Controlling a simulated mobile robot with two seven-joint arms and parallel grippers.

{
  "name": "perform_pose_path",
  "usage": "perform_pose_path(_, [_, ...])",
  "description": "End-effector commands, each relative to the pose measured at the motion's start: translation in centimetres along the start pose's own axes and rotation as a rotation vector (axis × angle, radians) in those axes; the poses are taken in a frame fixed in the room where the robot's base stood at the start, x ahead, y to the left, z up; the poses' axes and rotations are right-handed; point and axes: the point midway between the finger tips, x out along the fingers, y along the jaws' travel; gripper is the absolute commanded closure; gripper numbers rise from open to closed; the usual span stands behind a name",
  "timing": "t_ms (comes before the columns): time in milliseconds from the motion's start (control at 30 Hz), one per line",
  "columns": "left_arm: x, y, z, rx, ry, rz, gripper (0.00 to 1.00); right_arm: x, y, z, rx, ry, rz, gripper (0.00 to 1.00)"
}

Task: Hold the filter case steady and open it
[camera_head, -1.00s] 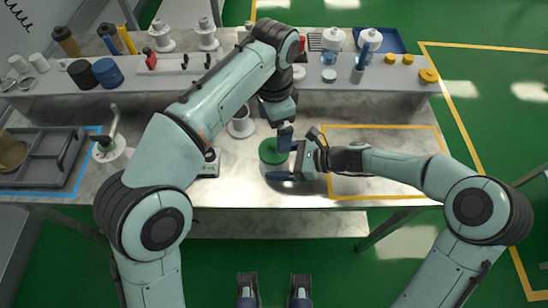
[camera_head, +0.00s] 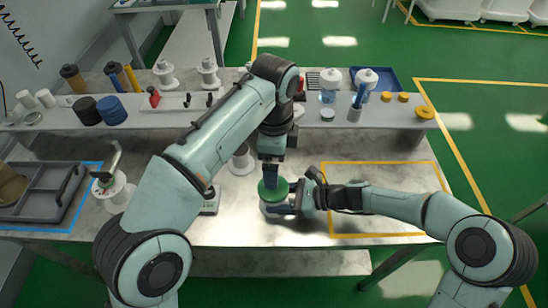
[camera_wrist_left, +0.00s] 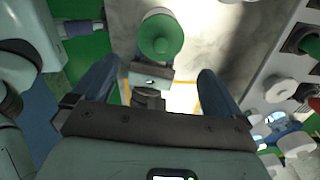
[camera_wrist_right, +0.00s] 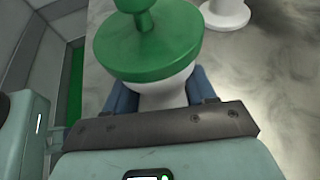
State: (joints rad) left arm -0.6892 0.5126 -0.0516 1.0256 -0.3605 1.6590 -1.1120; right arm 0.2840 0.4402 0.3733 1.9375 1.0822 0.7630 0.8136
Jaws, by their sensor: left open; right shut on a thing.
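The filter case has a round green lid (camera_head: 283,187) with a knob on top and a white body (camera_wrist_right: 165,93). It stands upright on the front bench. My right gripper (camera_head: 288,208) is shut on the white body from the right, below the lid; in the right wrist view, its blue fingers lie on both sides of the body. My left gripper (camera_head: 271,177) points down above the lid. In the left wrist view, its fingers (camera_wrist_left: 157,72) are spread and empty, with the lid (camera_wrist_left: 160,50) beyond them. The knob is partly hidden in the head view.
A grey tray (camera_head: 38,190) and a white-based device with a lever (camera_head: 113,190) stand at the left. A white spool-like stand (camera_head: 241,162) is behind the case. A raised shelf (camera_head: 240,115) holds bottles and jars. The yellow-marked area (camera_head: 385,180) at right is largely clear.

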Motion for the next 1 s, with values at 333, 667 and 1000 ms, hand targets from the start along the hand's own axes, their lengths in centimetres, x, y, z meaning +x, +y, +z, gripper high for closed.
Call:
perform_pose_path(333, [-2.0,0.2,0.0,0.566,0.003,-0.006,0.0,0.0,0.0,0.1,-0.001,-0.001,0.0,1.0])
perform_pose_path(667, [-0.6,0.3,0.1,0.667,0.001,-0.002,0.0,0.0,0.0,0.1,-0.001,-0.001,0.0,1.0])
perform_pose_path(1000, [5.8,0.3,0.0,0.664,0.003,-0.001,0.0,0.0,0.0,0.1,-0.001,-0.001,0.0,1.0])
